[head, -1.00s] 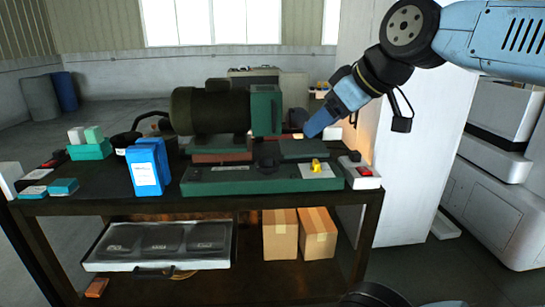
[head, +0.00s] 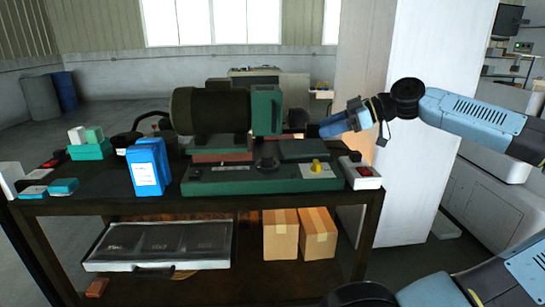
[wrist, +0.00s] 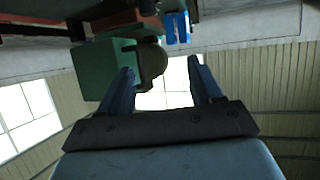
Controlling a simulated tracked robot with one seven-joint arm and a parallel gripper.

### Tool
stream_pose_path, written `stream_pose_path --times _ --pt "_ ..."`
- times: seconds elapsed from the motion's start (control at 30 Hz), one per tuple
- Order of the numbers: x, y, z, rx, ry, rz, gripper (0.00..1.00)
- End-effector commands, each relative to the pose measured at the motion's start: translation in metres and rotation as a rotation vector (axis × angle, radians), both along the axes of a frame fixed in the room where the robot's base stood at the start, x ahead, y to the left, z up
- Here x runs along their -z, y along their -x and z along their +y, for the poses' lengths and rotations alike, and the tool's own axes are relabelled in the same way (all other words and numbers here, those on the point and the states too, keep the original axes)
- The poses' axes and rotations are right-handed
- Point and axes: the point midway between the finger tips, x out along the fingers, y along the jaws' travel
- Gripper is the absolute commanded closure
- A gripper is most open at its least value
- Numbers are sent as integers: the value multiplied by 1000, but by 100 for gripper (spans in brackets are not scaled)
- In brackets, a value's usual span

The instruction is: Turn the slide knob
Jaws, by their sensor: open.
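The green machine base (head: 235,182) lies along the front of the bench. A black round knob (head: 267,163) stands near its middle. A yellow knob (head: 317,166) stands on a pale plate at its right end. Which is the slide knob, I cannot tell. My gripper (head: 325,128) is open, points left, and hangs above the right end of the base, apart from both knobs. In the wrist view its two blue fingers (wrist: 158,72) are spread with nothing between them held. Neither knob can be made out there.
A large motor (head: 210,111) with a green block (head: 266,110) stands left of my gripper. A blue container (head: 148,166) is at the bench's front left. A switch box (head: 360,173) sits at the right corner.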

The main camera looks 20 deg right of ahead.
Motion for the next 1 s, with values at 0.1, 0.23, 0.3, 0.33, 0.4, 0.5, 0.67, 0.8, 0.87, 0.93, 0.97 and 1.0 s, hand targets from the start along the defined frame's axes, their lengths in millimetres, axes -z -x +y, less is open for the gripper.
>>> stream_pose_path --times 0.1,0.23,0.3,0.33,0.4,0.5,0.67,0.8,0.87,0.93,0.97,1.0 --pt "29 -27 5 -56 -28 4 36" --pt "52 -45 10 -93 -42 6 36" --pt "59 -51 12 -105 -45 6 36" --pt "61 -52 12 -108 -45 7 36" --pt "64 -55 14 -113 -46 7 36" --pt "67 -58 20 -114 -46 6 36" --pt "75 -65 37 -115 -47 8 36" --pt "84 -75 58 -115 -48 9 36" --pt "88 -80 67 -114 -47 8 36" --pt "93 -84 77 -115 -47 9 36" --pt "95 -86 82 -114 -46 8 36" --pt "98 -89 88 -114 -46 8 36"
